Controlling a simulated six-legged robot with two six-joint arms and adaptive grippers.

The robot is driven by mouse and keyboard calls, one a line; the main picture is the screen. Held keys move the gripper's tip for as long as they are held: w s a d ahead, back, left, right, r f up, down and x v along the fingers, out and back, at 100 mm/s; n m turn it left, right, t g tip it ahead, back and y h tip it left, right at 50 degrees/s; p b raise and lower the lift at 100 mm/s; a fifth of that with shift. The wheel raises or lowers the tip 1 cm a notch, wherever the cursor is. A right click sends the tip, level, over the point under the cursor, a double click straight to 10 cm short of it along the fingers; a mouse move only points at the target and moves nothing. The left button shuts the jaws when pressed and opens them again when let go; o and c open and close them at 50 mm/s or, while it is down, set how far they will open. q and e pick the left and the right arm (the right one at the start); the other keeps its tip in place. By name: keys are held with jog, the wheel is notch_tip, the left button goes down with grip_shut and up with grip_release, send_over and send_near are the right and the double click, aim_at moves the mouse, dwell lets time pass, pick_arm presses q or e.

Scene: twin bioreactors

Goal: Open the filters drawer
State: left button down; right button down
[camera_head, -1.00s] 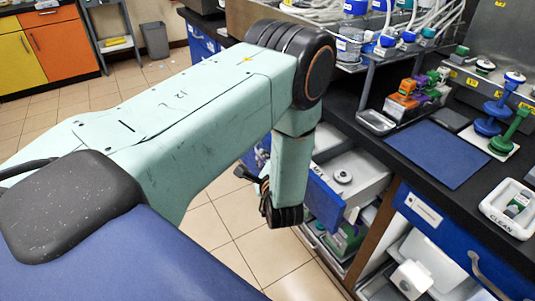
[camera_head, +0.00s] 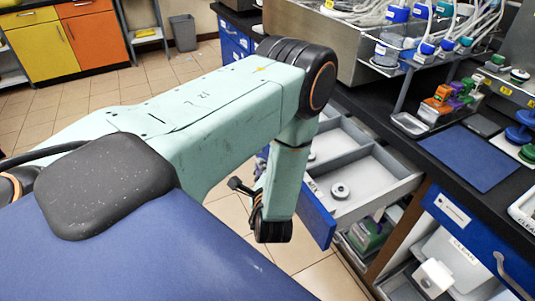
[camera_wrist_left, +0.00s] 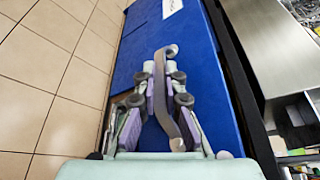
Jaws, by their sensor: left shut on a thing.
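A drawer with a blue front (camera_head: 319,213) stands pulled out from under the black bench. Its grey, divided inside shows, with a small round metal piece (camera_head: 340,191) in it. My left gripper (camera_head: 262,210) is at the outer side of this front, partly behind my own arm. In the left wrist view, the fingers of my left gripper (camera_wrist_left: 163,88) are shut around the curved grey handle (camera_wrist_left: 159,103) on the blue front. A white label sits further up the front, too blurred to read. My right gripper is in neither view.
Below the open drawer are shelves with green and white items (camera_head: 366,233). To the right is another blue drawer front (camera_head: 462,222) with its own handle. The black bench holds a blue mat (camera_head: 468,157) and racks. Tiled floor lies free in front.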

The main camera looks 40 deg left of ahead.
pick_arm(q)
jog(key=shift+s+a+f, duration=0.1)
jog(key=shift+s+a, duration=0.1)
jog(key=shift+s, duration=0.4)
jog(key=shift+s+a+f, duration=0.1)
jog(key=shift+s+a, duration=0.1)
jog(key=shift+s, duration=0.35)
jog(key=c, duration=1.7)
grip_release()
jog(key=shift+r, duration=0.1)
jog(key=v, duration=1.2)
